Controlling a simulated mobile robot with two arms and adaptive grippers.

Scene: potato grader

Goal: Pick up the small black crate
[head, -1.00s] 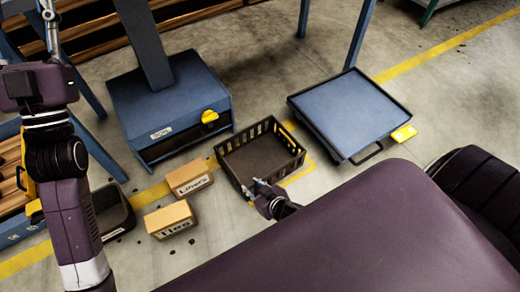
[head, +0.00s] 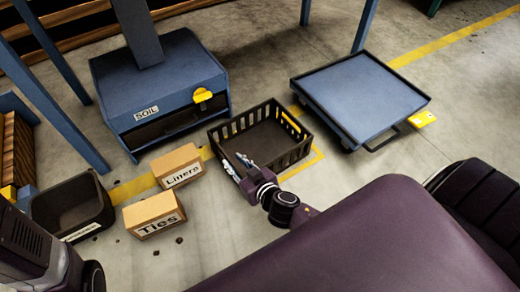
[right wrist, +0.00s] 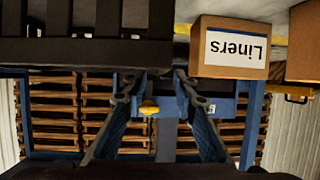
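A small black crate (head: 270,138) with slotted walls stands upright on the floor in the middle of the head view. It shows as a dark slatted wall at the top left of the right wrist view (right wrist: 70,51). My right gripper (head: 237,164) is at the crate's near left side. Its two fingers are apart with nothing seen between them, and they also show in the right wrist view (right wrist: 156,84). I cannot tell whether they touch the crate. My left gripper is out of view; only part of my left arm shows at lower left.
Cardboard boxes labelled Liners (head: 177,167) and Ties (head: 153,214) stand left of the crate. A black bin (head: 72,207) is farther left. A blue SOIL unit (head: 150,90) stands behind, and a blue platform (head: 361,97) to the right. Floor between them is narrow.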

